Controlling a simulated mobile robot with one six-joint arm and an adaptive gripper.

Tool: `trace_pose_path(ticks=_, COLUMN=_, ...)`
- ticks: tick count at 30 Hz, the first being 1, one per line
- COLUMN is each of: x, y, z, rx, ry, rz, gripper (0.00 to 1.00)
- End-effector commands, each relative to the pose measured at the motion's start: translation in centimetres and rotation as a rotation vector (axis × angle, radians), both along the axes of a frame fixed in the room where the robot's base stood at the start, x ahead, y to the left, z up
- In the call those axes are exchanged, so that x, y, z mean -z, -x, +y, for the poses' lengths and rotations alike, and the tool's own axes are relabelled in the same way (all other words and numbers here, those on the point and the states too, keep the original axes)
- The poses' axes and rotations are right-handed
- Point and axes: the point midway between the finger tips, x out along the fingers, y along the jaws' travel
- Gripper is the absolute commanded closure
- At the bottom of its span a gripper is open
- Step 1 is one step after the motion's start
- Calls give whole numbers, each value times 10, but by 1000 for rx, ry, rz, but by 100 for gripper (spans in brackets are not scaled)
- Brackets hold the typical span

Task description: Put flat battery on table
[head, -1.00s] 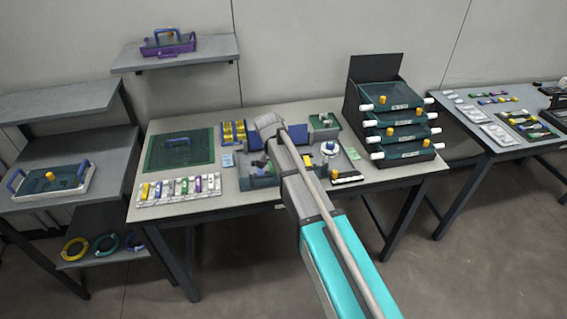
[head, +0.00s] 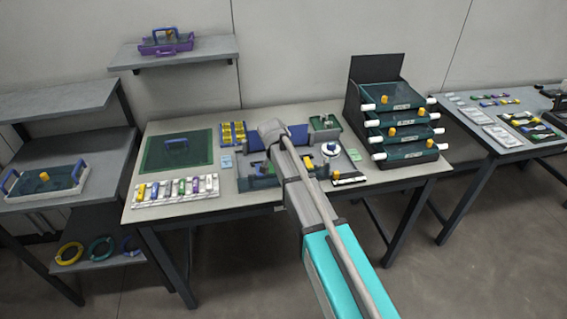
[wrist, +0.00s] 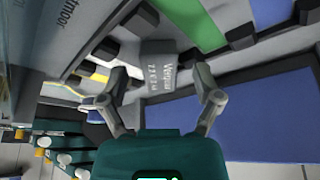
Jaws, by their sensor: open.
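A grey block with printed lettering (wrist: 160,68), which looks like the battery, is in the wrist view. It sits at a dark housing with other coloured parts around it. My gripper (wrist: 160,80) is open, with one finger on each side of the block and visible gaps between. I cannot tell how far the fingertips reach along it. In the head view my wrist is over the splicing station on the middle of the table (head: 215,205); the arm hides the fingers and the block there.
A green mat (head: 178,150) and a white tray of coloured parts (head: 175,190) lie on the table's left. A rack of drawers (head: 402,122) stands on its right. A white spool (head: 331,149) is right of my wrist. Shelves and another table flank it.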

Motion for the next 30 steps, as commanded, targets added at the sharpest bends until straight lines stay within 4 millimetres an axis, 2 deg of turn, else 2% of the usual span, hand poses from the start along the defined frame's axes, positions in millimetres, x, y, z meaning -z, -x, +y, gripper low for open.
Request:
trace_pose_path(ticks=6, x=0, y=0, z=0, rx=0, ry=0, rz=0, gripper=17)
trace_pose_path(ticks=7, x=0, y=0, z=0, rx=0, ry=0, rz=0, gripper=21)
trace_pose_path(ticks=20, x=0, y=0, z=0, rx=0, ry=0, rz=0, gripper=100)
trace_pose_path(ticks=30, x=-1, y=0, z=0, rx=0, ry=0, rz=0, gripper=100)
